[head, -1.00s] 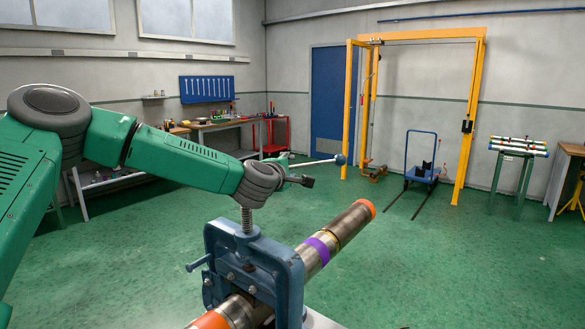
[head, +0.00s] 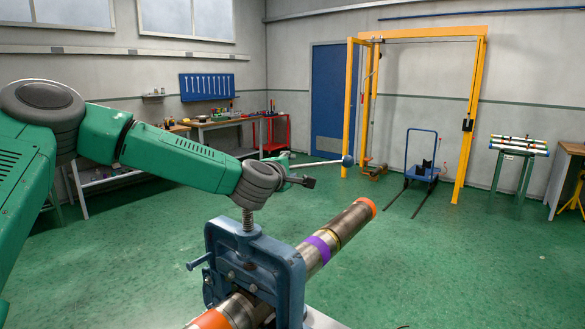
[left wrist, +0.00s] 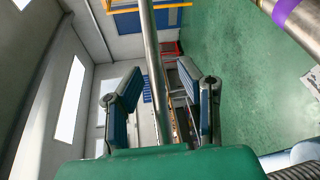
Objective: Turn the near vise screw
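The near vise (head: 255,262) is a blue frame with an upright threaded screw (head: 247,219) on top. A thin metal handle bar (head: 318,163) with a dark blue ball end (head: 347,160) sticks out to the right beside my left gripper (head: 298,171). In the left wrist view the bar (left wrist: 151,40) runs lengthwise between the two fingers of my left gripper (left wrist: 160,70). Gaps show on both sides of the bar, so the fingers look open around it. My wrist hides the screw's top. My right gripper is not in view.
A pipe (head: 347,222) with purple and orange bands lies through the vise and points away to the right. A yellow gantry (head: 418,40), a blue cart (head: 421,160) and a workbench (head: 220,124) stand farther back.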

